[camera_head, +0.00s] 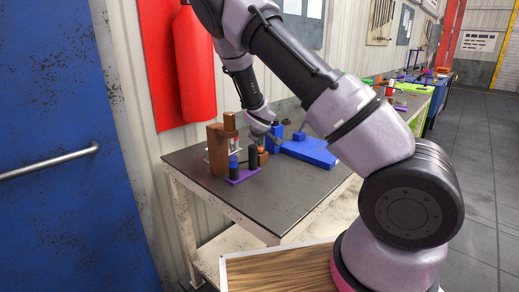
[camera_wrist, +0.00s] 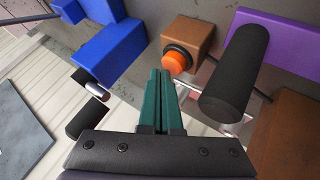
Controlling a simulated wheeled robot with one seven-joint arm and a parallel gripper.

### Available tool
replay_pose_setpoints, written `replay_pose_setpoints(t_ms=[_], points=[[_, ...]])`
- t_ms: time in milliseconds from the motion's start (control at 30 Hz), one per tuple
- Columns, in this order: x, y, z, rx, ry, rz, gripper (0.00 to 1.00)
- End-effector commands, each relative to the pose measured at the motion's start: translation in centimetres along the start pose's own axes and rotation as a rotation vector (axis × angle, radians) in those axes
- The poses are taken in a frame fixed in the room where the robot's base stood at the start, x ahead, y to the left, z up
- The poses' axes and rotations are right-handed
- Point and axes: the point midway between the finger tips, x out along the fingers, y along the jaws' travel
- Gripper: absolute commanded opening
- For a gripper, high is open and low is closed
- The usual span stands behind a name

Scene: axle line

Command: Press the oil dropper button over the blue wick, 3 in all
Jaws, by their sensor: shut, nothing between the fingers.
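The oil dropper is a brown stand (camera_head: 217,150) at the left of the dark table. Its orange button (camera_wrist: 176,62) sits in a black collar on a brown block (camera_wrist: 195,40); the button also shows small in the head view (camera_head: 262,150). A purple base (camera_head: 243,174) carries black cylinders, one with a blue top (camera_head: 233,159), which looks like the blue wick. In the wrist view a black cylinder (camera_wrist: 236,68) stands on the purple base (camera_wrist: 285,38). My gripper (camera_wrist: 160,72) is shut and empty, its teal fingertips close beside the button; I cannot tell whether they touch.
A blue fixture (camera_head: 310,150) stands right of the dropper and shows at upper left in the wrist view (camera_wrist: 108,52). The table's front (camera_head: 275,205) is bare. A red cylinder (camera_head: 193,65) hangs on the wall behind. A blue door (camera_head: 60,190) is at left.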

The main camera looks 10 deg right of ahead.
Motion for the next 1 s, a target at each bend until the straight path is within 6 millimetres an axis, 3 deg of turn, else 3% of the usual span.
replay_pose_setpoints(t_ms=[1000], points=[[0.65, -0.48, 0.48, 0.000, 0.000, 0.000, 0.00]])
